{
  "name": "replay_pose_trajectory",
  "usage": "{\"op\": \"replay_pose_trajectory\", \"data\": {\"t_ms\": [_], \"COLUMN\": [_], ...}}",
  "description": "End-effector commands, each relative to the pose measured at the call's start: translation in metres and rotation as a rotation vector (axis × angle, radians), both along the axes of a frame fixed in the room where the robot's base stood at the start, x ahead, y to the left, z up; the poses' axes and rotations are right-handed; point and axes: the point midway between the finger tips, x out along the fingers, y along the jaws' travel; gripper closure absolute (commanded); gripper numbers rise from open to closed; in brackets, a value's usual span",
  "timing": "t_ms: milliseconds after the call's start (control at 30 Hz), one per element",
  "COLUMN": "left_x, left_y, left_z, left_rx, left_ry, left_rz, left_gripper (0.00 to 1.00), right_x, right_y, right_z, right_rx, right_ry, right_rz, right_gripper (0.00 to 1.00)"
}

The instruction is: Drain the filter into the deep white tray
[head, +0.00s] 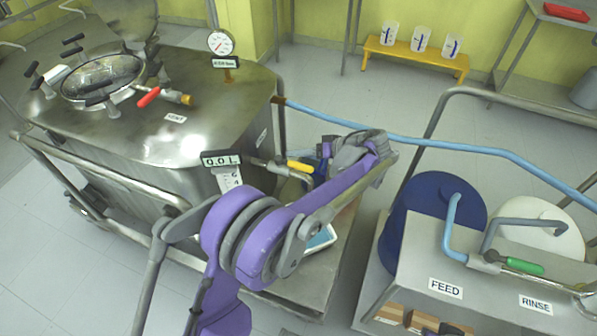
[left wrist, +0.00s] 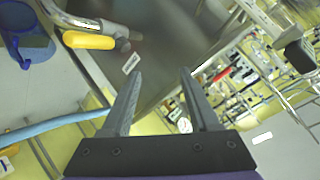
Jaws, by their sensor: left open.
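The filter is a large steel vessel (head: 180,120) at the left of the head view, with a display reading 0.0 L (head: 221,159). A yellow valve handle (head: 300,167) sits on its outlet pipe at the right side; the handle also shows in the left wrist view (left wrist: 88,40). A white-rimmed tray with blue inside (head: 322,238) stands low by the vessel, mostly hidden by my arm; its depth cannot be told. My left gripper (left wrist: 160,75) is open and empty, apart from the yellow handle. In the head view, my wrist is beside the outlet and hides the fingertips.
A blue hose (head: 430,143) crosses right of my left arm. A steel stand with FEED and RINSE labels (head: 480,295), a blue drum (head: 435,200) and a white drum (head: 545,240) are at right. A red vent handle (head: 148,97) is on the vessel top. A yellow bench (head: 415,60) holds beakers.

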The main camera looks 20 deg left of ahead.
Motion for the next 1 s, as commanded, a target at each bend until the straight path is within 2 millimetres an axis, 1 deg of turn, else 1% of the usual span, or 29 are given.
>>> {"op": "replay_pose_trajectory", "data": {"t_ms": [33, 100, 167, 200, 300, 433, 500, 600, 700, 767, 833, 1000], "left_x": [0.016, 0.031, 0.043, 0.049, 0.06, 0.066, 0.067, 0.067, 0.066, 0.066, 0.065, 0.063], "left_y": [-0.006, -0.013, -0.02, -0.025, -0.039, -0.055, -0.06, -0.064, -0.06, -0.054, -0.043, -0.009], "left_z": [-0.023, -0.042, -0.06, -0.071, -0.099, -0.127, -0.136, -0.142, -0.143, -0.142, -0.142, -0.142], "left_rx": [0.056, 0.138, 0.208, 0.253, 0.357, 0.458, 0.492, 0.519, 0.528, 0.529, 0.529, 0.527], "left_ry": [-0.04, -0.107, -0.173, -0.217, -0.33, -0.453, -0.5, -0.539, -0.552, -0.552, -0.551, -0.549], "left_rz": [0.032, 0.078, 0.115, 0.136, 0.181, 0.217, 0.229, 0.237, 0.24, 0.241, 0.242, 0.242], "left_gripper": [0.39, 0.39, 0.39, 0.39, 0.39, 0.39, 0.39, 0.39, 0.39, 0.39, 0.39, 0.39], "right_x": [0.0, 0.0, 0.001, 0.001, 0.002, 0.003, 0.003, 0.004, 0.004, 0.004, 0.004, 0.004], "right_y": [0.0, 0.0, 0.0, 0.0, 0.0, 0.0, 0.0, 0.0, 0.0, 0.0, 0.0, 0.0], "right_z": [-0.014, -0.025, -0.034, -0.04, -0.054, -0.066, -0.07, -0.072, -0.073, -0.073, -0.073, -0.076], "right_rx": [0.0, 0.0, 0.0, 0.0, 0.0, 0.0, 0.0, 0.0, 0.0, 0.0, 0.0, 0.0], "right_ry": [0.005, 0.008, 0.012, 0.014, 0.019, 0.023, 0.024, 0.025, 0.025, 0.025, 0.025, 0.026], "right_rz": [0.0, 0.0, 0.0, 0.0, 0.0, 0.0, 0.0, 0.0, 0.0, 0.0, 0.0, 0.0], "right_gripper": [1.0, 1.0, 1.0, 1.0, 1.0, 1.0, 1.0, 1.0, 1.0, 1.0, 1.0, 1.0]}}
